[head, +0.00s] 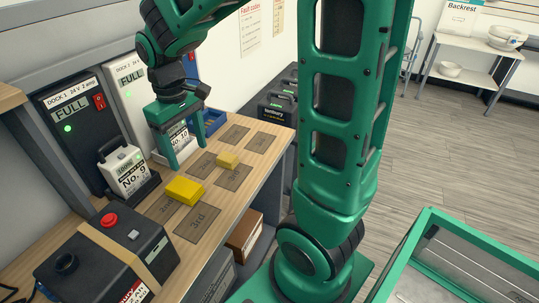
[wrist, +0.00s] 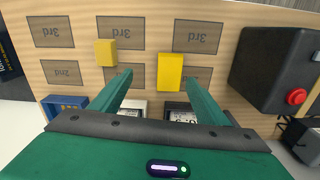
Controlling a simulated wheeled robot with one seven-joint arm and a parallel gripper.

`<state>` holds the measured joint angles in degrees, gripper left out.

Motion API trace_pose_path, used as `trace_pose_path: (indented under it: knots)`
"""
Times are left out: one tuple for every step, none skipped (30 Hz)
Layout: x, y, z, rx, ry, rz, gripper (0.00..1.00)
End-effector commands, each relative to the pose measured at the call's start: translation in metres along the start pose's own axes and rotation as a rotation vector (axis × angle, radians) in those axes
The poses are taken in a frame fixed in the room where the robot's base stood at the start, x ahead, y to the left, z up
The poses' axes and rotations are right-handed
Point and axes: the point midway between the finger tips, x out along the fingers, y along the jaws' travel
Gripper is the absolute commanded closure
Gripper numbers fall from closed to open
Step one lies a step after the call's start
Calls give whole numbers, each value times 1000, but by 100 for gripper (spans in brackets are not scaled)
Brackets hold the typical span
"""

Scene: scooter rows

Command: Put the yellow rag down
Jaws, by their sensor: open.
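A bright yellow folded block-like piece (head: 185,190), which looks like the yellow rag, lies flat on the wooden bench, partly over a "2nd" marking. It also shows in the wrist view (wrist: 170,72), near the right fingertip in the picture. A smaller, duller yellow block (head: 228,161) lies farther along the bench, apart from it, and shows left of the left finger in the wrist view (wrist: 105,53). My gripper (head: 187,156) is open and empty, fingers pointing down over the bench in front of the No. 10 battery (head: 180,138). It touches neither yellow piece visibly.
Battery No. 9 (head: 124,172) stands in its dock at left. A black box with a red button (head: 106,256) occupies the near bench end. A blue bin (head: 214,120) sits behind my gripper. Brown marked rectangles such as 3rd (head: 198,223) are bare.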

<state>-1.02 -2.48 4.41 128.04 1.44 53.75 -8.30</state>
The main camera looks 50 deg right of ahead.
Motion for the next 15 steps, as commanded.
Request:
trace_pose_path:
  knots:
    - [-6,17,19,65,3,9,31]
    - [-8,28,32,109,3,14,31]
    - [-12,41,51,173,2,19,31]
    - [-13,51,67,223,2,21,31]
    - [-15,60,82,273,1,23,31]
    - [-17,70,104,340,0,23,31]
    - [-17,76,120,389,-1,22,31]
    - [-17,81,135,437,-2,20,31]
    - [-17,86,154,495,-3,16,31]
    - [-16,90,168,538,-4,12,31]
    - [-15,92,180,576,-4,8,31]
    - [-14,94,195,623,-4,1,31]
    - [-12,94,205,651,-5,-3,31]
    - [-11,94,213,679,-6,-8,31]
    - [-9,95,223,710,-8,-13,31]
